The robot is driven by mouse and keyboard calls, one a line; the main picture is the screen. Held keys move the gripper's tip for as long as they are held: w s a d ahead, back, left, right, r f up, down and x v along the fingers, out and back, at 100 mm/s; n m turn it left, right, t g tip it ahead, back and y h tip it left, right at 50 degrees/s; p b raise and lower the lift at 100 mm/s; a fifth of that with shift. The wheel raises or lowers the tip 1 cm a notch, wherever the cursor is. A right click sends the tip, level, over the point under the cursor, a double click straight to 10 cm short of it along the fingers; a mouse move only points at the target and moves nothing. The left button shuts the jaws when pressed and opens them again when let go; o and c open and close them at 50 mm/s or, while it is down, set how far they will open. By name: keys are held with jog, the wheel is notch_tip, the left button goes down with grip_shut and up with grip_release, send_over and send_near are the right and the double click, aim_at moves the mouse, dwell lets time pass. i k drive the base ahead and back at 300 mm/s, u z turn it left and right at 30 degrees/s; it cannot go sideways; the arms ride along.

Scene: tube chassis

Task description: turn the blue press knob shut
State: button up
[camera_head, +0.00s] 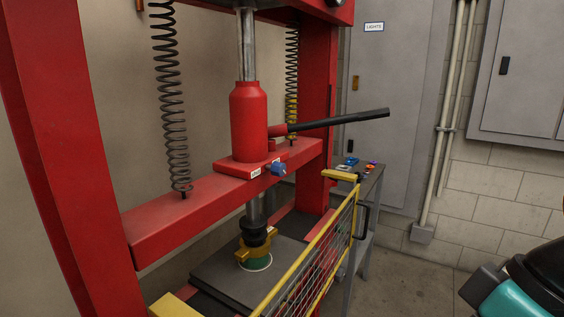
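The blue press knob (278,168) sticks out from the front of the red crossbeam, at the base of the red jack bottle (249,120). Small white labels (256,172) sit beside it, too small to read. Nothing touches the knob. My gripper's fingers do not show. A teal and black part, which looks like my own arm, is at the lower right corner, well apart from the knob.
A black pump handle (340,119) juts right above the knob. A yellow-framed mesh guard (318,250) stands in front, below right. A small stand (364,178) holds colored items. Grey cabinets (385,100) line the wall. Floor at right is clear.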

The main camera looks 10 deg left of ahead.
aim_at(277, 169)
jog(key=k, duration=1.3)
jog(key=z, duration=0.6)
jog(key=i, duration=1.25)
jog(key=u, duration=0.65)
jog(key=i, duration=0.4)
jog(key=u, duration=0.4)
